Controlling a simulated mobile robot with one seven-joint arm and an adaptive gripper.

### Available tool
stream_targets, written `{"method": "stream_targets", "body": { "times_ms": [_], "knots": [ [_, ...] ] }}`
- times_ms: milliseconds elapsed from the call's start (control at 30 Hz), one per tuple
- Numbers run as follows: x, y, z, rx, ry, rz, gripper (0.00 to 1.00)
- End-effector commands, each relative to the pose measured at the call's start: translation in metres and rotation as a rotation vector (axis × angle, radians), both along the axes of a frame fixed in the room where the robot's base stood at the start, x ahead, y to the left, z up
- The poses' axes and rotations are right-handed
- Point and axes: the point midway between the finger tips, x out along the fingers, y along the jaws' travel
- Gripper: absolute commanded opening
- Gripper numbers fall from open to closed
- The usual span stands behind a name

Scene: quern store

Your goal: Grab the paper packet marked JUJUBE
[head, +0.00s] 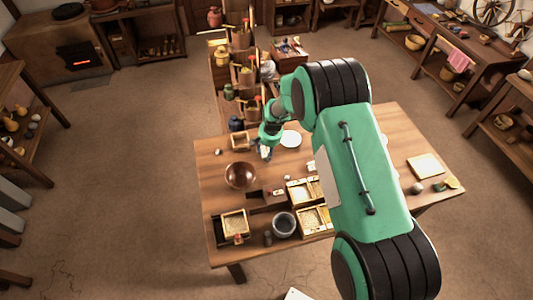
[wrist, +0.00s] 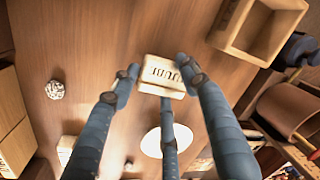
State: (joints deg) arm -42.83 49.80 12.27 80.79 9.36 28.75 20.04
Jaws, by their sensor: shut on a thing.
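The paper packet (wrist: 160,72) is a small cream block with dark letters on its face. The letters appear upside down, and the part I can read looks like JUJU, with the rest hidden or blurred. My gripper (wrist: 160,80) has its blue-grey fingers closed around the packet, two at the sides and one below in the picture. In the head view my gripper (head: 265,152) is over the far left part of the wooden table (head: 330,130). The packet is too small to make out there. I cannot tell whether it is clear of the table.
A white plate (head: 290,139) lies right of my gripper. A wooden box (head: 240,142) and a small pale lump (wrist: 55,90) are nearby. A brown bowl (head: 240,175), trays and a grey pot (head: 284,224) stand nearer the front. A crowded shelf stands behind.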

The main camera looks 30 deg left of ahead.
Motion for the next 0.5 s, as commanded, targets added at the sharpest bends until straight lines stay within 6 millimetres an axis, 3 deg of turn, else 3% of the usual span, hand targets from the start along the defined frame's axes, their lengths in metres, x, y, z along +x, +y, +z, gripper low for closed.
{"method": "stream_targets", "body": {
  "times_ms": [500],
  "knots": [
    [0.001, 0.001, 0.075, 0.001, -0.002, 0.0, 0.23]
  ]
}}
